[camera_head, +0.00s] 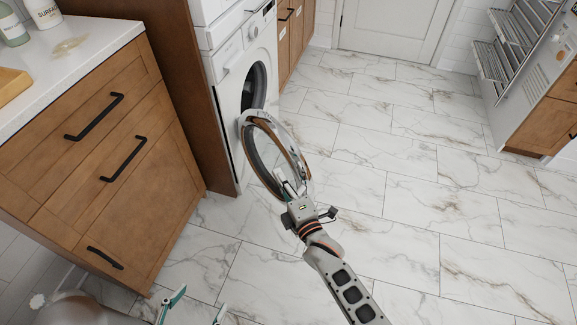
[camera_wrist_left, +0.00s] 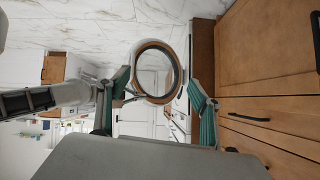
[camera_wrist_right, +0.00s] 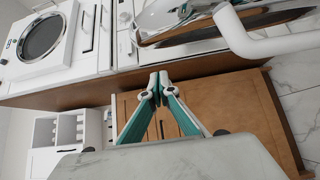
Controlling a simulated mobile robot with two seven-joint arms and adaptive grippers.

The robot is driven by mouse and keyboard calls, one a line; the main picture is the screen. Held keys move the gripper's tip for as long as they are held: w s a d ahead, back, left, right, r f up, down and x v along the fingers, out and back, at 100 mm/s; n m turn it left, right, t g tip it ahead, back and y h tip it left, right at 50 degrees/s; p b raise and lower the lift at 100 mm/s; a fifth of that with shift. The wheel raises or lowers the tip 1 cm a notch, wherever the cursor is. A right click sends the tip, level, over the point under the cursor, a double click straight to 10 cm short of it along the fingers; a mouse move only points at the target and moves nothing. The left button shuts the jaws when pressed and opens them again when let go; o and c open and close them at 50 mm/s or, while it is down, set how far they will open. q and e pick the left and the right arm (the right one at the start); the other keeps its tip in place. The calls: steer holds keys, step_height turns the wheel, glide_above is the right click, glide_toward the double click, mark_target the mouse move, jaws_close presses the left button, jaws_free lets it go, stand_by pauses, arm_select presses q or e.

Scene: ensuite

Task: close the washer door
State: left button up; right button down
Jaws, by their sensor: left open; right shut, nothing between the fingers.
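The door ring also shows in the left wrist view (camera_wrist_left: 181,72) and partly at the top of the right wrist view (camera_wrist_right: 215,27). My right gripper (camera_head: 287,186) is shut and empty, at the near lower part of the door in the head view; I cannot tell whether it touches. Its closed fingers show in the right wrist view (camera_wrist_right: 158,88). My left gripper (camera_head: 194,305) is open and empty, low and nearer, apart from the door.
A wooden drawer cabinet (camera_head: 105,150) with black handles and a white top stands left of the washer. A wooden side panel (camera_head: 185,80) lies between them. Marble floor (camera_head: 400,190) to the right is clear. A shelved unit (camera_head: 510,50) stands far right.

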mark_target(289, 167)
steer(key=w+d, duration=0.2)
steer(key=w, duration=0.1)
steer(key=shift+w+d, duration=0.15)
steer(key=shift+w, duration=0.15)
arm_select(q)
steer(key=shift+w+d+r, duration=0.45)
steer(key=shift+d+r, duration=0.1)
steer(key=shift+d, duration=0.05)
arm_select(e)
steer(key=shift+w+d, duration=0.1)
arm_select(q)
steer(key=shift+s+a+f, duration=0.1)
steer(key=shift+f, duration=0.05)
arm_select(e)
steer(key=shift+d, duration=0.1)
